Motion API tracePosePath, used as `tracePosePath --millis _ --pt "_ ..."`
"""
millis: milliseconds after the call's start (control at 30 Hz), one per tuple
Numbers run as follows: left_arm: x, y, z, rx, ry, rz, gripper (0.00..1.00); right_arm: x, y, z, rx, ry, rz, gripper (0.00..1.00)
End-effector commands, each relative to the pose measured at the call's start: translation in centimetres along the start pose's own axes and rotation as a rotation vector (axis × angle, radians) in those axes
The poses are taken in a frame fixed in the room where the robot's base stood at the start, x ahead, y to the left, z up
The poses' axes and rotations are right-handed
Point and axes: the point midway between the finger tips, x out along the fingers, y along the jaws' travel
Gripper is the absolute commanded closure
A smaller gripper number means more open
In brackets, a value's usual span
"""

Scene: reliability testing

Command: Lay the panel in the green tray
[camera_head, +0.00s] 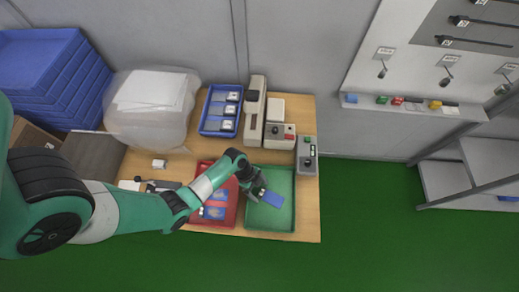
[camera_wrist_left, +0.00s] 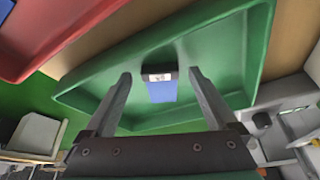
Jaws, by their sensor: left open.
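A small blue panel (camera_head: 272,199) lies in the green tray (camera_head: 256,225) at the front right of the table. In the left wrist view the panel (camera_wrist_left: 162,90) has a dark and white end and rests on the tray (camera_wrist_left: 225,40) floor. My left gripper (camera_head: 259,189) is over the tray, at the panel's end. In the wrist view its two fingers (camera_wrist_left: 160,74) stand apart, one on each side of the panel, with gaps showing. The fingers are open and hold nothing. My right gripper is not in view.
A red tray (camera_head: 230,215) with blue panels stands left of the green tray, partly under my left arm. Behind are a blue tray (camera_head: 205,122) with several parts and bench devices (camera_head: 254,112). A grey device (camera_head: 306,155) stands at the table's right edge.

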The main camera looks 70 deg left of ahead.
Motion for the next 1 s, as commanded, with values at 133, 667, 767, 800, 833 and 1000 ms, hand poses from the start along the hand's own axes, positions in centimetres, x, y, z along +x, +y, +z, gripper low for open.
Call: tracePosePath --millis 133,667,767,800,833,1000 --pt "-3.2 0.0 -0.2 -0.002 0.0 -0.002 0.09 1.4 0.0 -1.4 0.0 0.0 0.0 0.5" --pt "-11.8 0.0 0.0 -0.001 0.001 0.0 0.09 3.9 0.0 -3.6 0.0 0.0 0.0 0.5" --pt "-11.8 0.0 0.0 0.0 0.001 0.001 0.09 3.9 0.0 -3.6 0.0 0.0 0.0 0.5" --pt "-11.8 0.0 0.0 0.0 0.001 0.001 0.09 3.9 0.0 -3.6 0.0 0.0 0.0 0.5" --pt "-11.8 0.0 0.0 0.0 0.001 0.001 0.09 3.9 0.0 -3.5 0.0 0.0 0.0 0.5" --pt "-11.8 -0.1 0.0 0.001 0.002 -0.001 0.09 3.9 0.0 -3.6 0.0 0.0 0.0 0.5"
